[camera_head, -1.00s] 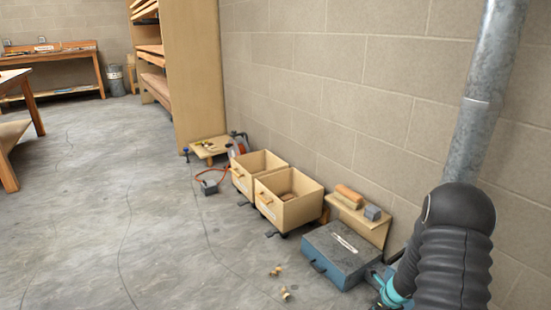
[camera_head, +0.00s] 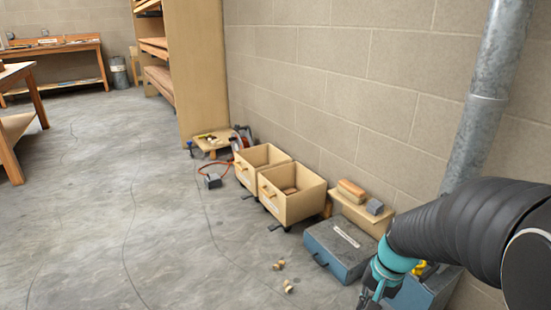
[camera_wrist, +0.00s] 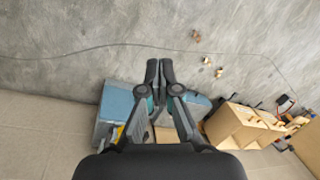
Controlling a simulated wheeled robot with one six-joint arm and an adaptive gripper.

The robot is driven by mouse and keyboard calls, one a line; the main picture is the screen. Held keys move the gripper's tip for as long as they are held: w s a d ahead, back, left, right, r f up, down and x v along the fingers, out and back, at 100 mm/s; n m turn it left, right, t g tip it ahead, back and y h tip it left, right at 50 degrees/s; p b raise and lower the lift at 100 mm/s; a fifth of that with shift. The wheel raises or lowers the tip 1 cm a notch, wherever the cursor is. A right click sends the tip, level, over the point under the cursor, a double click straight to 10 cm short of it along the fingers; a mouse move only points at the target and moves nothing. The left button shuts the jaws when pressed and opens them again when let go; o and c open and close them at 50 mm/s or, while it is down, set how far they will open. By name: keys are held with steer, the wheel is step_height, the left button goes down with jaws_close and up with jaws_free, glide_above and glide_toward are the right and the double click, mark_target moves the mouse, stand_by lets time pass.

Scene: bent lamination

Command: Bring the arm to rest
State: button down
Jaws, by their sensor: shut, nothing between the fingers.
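My gripper (camera_wrist: 160,72) hangs in the middle of the wrist view with its two fingertips together and nothing between them. In the head view my gripper (camera_head: 369,298) is at the lower right, partly cut off by the bottom edge, and its fingers are only partly seen. My black-sleeved arm reaches in from the right edge. The gripper is in front of a grey-topped blue case (camera_head: 342,250) on the floor. In the wrist view the fingers overlap blue cases (camera_wrist: 117,104) below them.
Two wooden boxes (camera_head: 292,207) stand along the block wall (camera_head: 300,90). A small wooden stand (camera_head: 358,212) holds a brush and a grey block. Small fittings (camera_head: 288,287) lie on the floor. A metal pipe (camera_head: 482,110) rises at the right. The floor at left (camera_head: 120,220) is mostly clear.

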steer(key=s+a+r+n+t+h, duration=0.1)
steer(key=s+a+r+n+t, duration=0.1)
steer(key=s+r, duration=0.3)
steer(key=s+a+r+n+t+h+p, duration=0.1)
steer(key=s+r+n, duration=0.3)
steer(key=r, duration=0.6)
steer(key=shift+s+a+r+t, duration=0.25)
steer(key=shift+s+a+t, duration=0.45)
steer(key=shift+s+t, duration=0.25)
